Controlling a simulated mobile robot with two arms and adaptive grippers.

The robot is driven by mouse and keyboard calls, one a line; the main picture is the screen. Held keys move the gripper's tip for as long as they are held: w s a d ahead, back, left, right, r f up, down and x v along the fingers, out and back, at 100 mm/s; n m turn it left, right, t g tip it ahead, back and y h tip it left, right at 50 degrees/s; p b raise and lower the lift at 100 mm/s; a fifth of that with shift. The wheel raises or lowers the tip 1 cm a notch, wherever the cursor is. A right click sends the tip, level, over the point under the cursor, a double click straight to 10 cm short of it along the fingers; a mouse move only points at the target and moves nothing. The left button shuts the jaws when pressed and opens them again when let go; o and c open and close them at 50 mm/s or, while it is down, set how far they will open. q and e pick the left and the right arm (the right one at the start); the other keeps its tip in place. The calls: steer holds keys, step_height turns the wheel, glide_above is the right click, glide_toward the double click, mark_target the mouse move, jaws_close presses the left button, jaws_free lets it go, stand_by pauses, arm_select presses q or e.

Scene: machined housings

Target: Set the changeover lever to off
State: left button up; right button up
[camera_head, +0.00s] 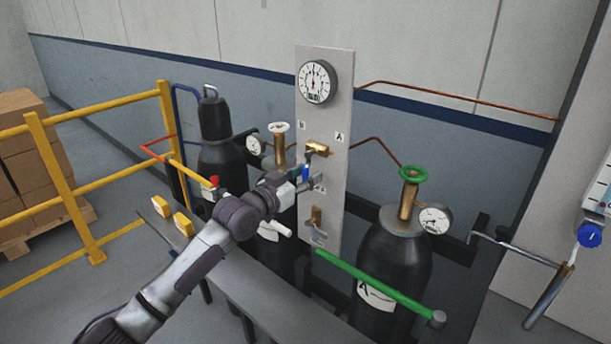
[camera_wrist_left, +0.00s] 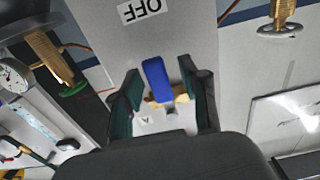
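The changeover lever has a blue handle (camera_head: 305,172) on the grey panel, below a brass valve body (camera_head: 317,149). In the left wrist view the blue handle (camera_wrist_left: 157,80) stands between my two dark fingers, with brass behind it. Its blue end points toward the side of the OFF label (camera_wrist_left: 142,11); the exact lever angle is hard to tell. My left gripper (camera_head: 298,180) is at the lever, and its fingers (camera_wrist_left: 161,98) are open with gaps beside the handle. My right gripper is not in view.
The panel (camera_head: 331,90) carries a round gauge (camera_head: 318,82) and a lower brass fitting (camera_head: 316,219). Black gas cylinders stand on both sides, the right one (camera_head: 393,262) with a green valve wheel (camera_head: 413,174). A green bar (camera_head: 372,279) runs in front. A yellow railing (camera_head: 66,184) is left.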

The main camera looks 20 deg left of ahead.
arm_select(q)
steer(key=shift+s, duration=0.1)
steer(key=v, duration=1.2)
